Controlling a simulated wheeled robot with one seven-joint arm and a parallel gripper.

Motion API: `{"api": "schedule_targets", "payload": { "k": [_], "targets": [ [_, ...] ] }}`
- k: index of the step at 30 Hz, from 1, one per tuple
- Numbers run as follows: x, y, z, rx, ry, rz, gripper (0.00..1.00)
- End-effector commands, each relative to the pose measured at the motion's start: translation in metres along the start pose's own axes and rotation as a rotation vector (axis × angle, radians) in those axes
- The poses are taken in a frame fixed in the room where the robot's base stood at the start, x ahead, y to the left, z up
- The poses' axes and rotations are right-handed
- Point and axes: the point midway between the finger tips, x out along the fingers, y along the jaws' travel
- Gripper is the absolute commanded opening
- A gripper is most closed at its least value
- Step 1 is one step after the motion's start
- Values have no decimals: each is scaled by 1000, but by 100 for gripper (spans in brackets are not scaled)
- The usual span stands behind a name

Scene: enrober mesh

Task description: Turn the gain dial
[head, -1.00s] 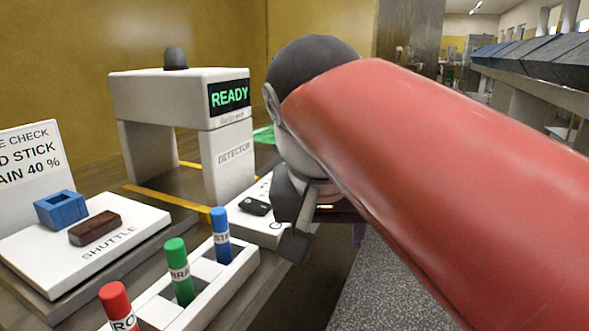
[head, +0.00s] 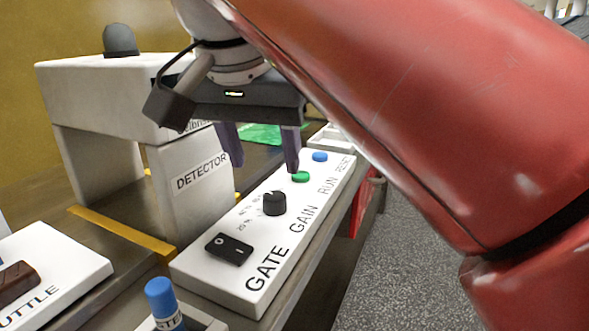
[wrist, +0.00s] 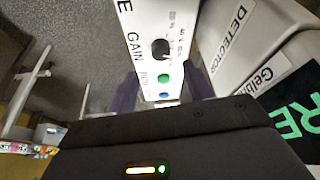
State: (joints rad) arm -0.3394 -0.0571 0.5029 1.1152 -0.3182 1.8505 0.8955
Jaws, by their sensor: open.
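The gain dial (head: 274,203) is a round black knob with a scale beside it. It stands on a white control panel (head: 214,287), between the black GATE rocker switch (head: 229,249) and the green RUN button (head: 300,177). In the wrist view the dial (wrist: 160,49) shows near the top middle, beyond the fingers. My gripper (head: 262,165) is open and empty, its two purple fingers pointing down above the panel. In the head view the fingers appear behind the dial, near the RUN button. I see no contact with the dial.
A blue RESET button (head: 320,157) sits at the panel's far end. The white detector arch (head: 190,180) stands left of the panel. A blue-capped stick (head: 162,300) stands in front, and a shuttle plate (head: 60,265) with a brown bar lies at left.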

Motion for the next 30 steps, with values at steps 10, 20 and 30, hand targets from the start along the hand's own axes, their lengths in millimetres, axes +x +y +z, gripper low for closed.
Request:
{"api": "schedule_targets", "payload": {
  "k": [10, 20, 30],
  "targets": [
    [39, 0, 2, 2, -2, 1, 52],
    [75, 0, 1, 2, -1, -1, 52],
    [77, 0, 0, 1, -1, -1, 46]
  ]
}}
